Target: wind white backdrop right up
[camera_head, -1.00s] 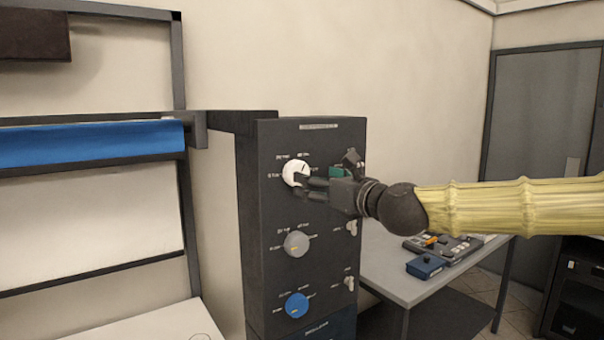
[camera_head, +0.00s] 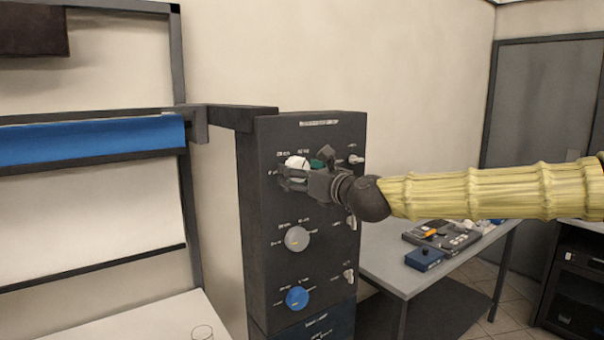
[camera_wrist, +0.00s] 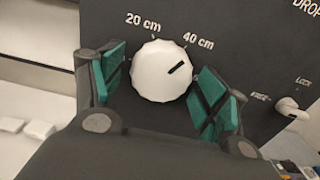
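The white knob (camera_wrist: 160,72) sits on the dark control panel (camera_head: 262,215), in the top row. In the wrist view its black pointer aims up and right, just below the "40 cm" mark. My gripper (camera_wrist: 157,82) is open, with one green-padded finger on each side of the knob and small visible gaps. In the head view my gripper (camera_head: 290,174) partly hides the knob (camera_head: 297,162). The white backdrop (camera_head: 90,215) hangs at the left behind the blue roll, with a dark bar along its lower edge.
A grey knob (camera_head: 297,238) and a blue knob (camera_head: 297,298) sit lower on the panel. A small white lock lever (camera_wrist: 290,107) is right of the white knob. A table (camera_head: 385,265) with devices stands right of the panel. The blue backdrop (camera_head: 90,143) is rolled at left.

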